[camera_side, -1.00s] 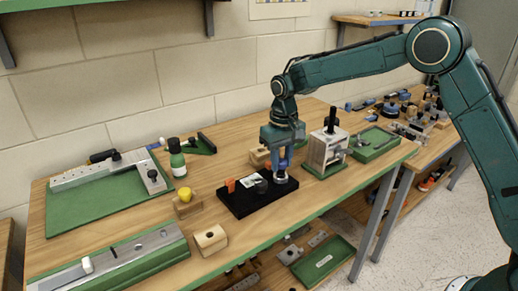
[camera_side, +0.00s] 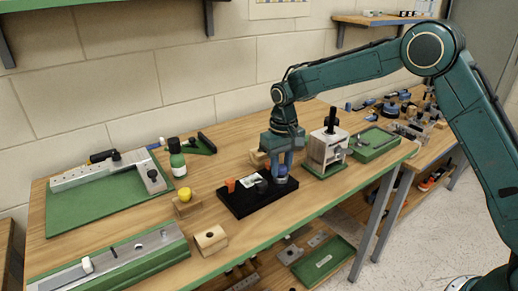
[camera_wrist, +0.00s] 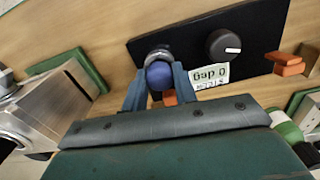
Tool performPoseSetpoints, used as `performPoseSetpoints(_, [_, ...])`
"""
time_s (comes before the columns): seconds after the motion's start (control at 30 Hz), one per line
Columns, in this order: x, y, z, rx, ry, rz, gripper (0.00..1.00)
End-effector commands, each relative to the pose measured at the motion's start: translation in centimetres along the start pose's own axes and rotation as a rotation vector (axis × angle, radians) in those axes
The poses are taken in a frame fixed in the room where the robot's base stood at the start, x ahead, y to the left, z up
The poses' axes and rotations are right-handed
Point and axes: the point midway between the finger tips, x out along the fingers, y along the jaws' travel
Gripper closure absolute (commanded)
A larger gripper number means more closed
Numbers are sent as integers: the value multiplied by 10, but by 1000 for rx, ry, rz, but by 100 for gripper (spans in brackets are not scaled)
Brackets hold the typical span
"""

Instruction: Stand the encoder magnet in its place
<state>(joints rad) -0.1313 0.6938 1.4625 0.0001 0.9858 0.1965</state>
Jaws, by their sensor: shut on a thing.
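The encoder magnet, as I take it, is a blue rounded piece (camera_wrist: 159,75) between the two fingers of my gripper (camera_wrist: 160,82). In the side view my gripper (camera_side: 282,168) is over the right end of a black base (camera_side: 240,207), shut on the blue piece (camera_side: 281,171). A grey metal ring (camera_wrist: 157,53) on the black base (camera_wrist: 265,25) shows just beyond the piece. The piece is at or just above this ring; contact and seating are hidden.
The base also carries a black knob (camera_wrist: 222,45), a "Gap 0" label (camera_wrist: 209,75) and an orange block (camera_wrist: 284,67). A metal fixture (camera_side: 327,147) stands close on the right.

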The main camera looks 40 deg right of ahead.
Motion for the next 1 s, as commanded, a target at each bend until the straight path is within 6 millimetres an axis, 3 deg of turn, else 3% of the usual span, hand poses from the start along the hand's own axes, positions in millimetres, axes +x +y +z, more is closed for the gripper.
performPoseSetpoints(0.1, [2,0,0,0,0,0,95])
performPoseSetpoints(0.13, [2,0,0,0,0,0,68])
performPoseSetpoints(0.17, [2,0,0,0,0,0,65])
performPoseSetpoints(0.57, [0,0,0,0,1,0,65])
performPoseSetpoints(1.0, [-18,0,0,0,2,0,65])
